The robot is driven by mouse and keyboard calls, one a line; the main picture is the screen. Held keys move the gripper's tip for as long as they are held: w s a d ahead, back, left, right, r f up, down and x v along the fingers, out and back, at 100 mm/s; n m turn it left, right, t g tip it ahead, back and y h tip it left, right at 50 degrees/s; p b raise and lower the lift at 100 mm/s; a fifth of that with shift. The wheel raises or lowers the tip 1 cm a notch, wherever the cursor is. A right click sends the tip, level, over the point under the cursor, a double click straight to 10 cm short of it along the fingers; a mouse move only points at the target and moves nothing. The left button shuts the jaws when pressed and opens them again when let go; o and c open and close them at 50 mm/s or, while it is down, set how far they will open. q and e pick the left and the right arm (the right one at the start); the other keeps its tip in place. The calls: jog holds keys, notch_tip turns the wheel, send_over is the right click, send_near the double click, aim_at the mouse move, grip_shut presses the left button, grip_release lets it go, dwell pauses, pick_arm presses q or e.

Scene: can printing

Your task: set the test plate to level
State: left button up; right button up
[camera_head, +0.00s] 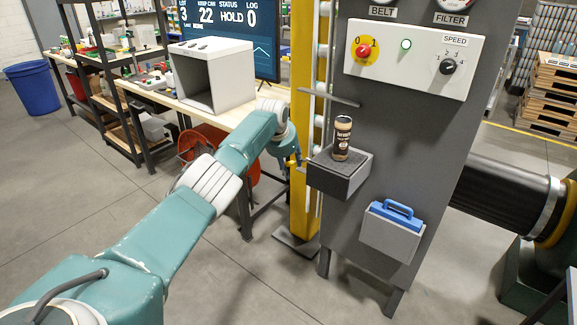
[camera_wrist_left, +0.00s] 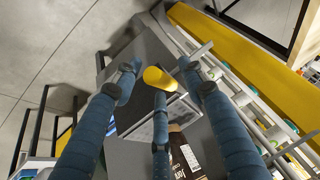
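The likely test plate is the dark-topped grey shelf (camera_head: 322,163) on the front of the grey machine panel. I cannot tell for sure whether its top is level or tilted. A brown can with a pale label (camera_head: 342,138) stands on it; the can also shows in the left wrist view (camera_wrist_left: 185,155). My left gripper (camera_head: 298,161) is at the shelf's left side, small and partly hidden in the head view. In the left wrist view its three blue fingers are spread, with a yellow handle end (camera_wrist_left: 157,76) between them. Firm contact is not visible. My right gripper is in neither view.
A yellow post (camera_head: 303,195) and rail stand close behind my left gripper. Above the shelf is a white control panel (camera_head: 413,58) with a red knob and a speed dial. A holder with a blue-handled block (camera_head: 397,215) hangs below. A workbench (camera_head: 240,110) stands behind.

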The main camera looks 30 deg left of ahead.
pick_arm(q)
jog(key=shift+v, duration=0.8)
jog(key=a+v, duration=0.1)
jog(key=v, duration=0.9)
jog(key=shift+s+d+r, duration=0.15)
jog(key=shift+d, duration=0.3)
